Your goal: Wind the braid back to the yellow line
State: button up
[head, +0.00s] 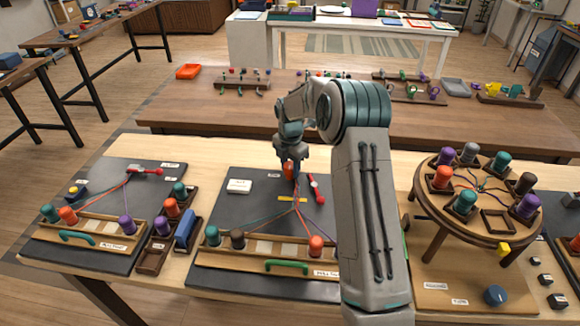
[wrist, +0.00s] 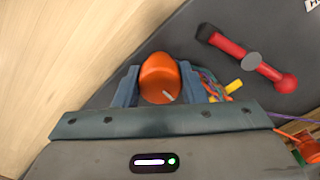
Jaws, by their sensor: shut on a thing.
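My gripper (head: 290,165) is shut on an orange knob (wrist: 160,78) at the back of the middle dark board (head: 235,205); the knob also shows in the head view (head: 288,171). Multicoloured braided cord (wrist: 211,86) shows just right of the knob in the wrist view, partly hidden by a finger. A yellow strip (head: 285,198) lies in front of the gripper and also shows in the wrist view (wrist: 234,86). Coloured strands fan forward from the braid. A teal bobbin (head: 212,235), a brown bobbin (head: 237,238) and an orange bobbin (head: 316,244) stand along the board's front.
A red lever (head: 315,188) lies right of the knob, close by; it also shows in the wrist view (wrist: 247,60). A white label block (head: 239,186) sits left. A round stand with several bobbins (head: 470,215) is at right. Another board (head: 100,205) is at left.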

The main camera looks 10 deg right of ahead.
jog(key=shift+m, duration=0.3)
jog(key=m, duration=0.3)
jog(key=shift+b, duration=0.35)
jog(key=m, duration=0.3)
jog(key=shift+m, duration=0.3)
jog(key=m+b, duration=0.1)
jog(key=m, duration=0.2)
jog(key=shift+m, duration=0.3)
jog(key=m, duration=0.4)
jog(key=shift+r+m, duration=0.1)
jog(key=shift+m, duration=0.2)
jog(key=m, duration=0.6)
jog(key=shift+b, duration=0.4)
jog(key=m, duration=0.6)
jog(key=shift+m, duration=0.4)
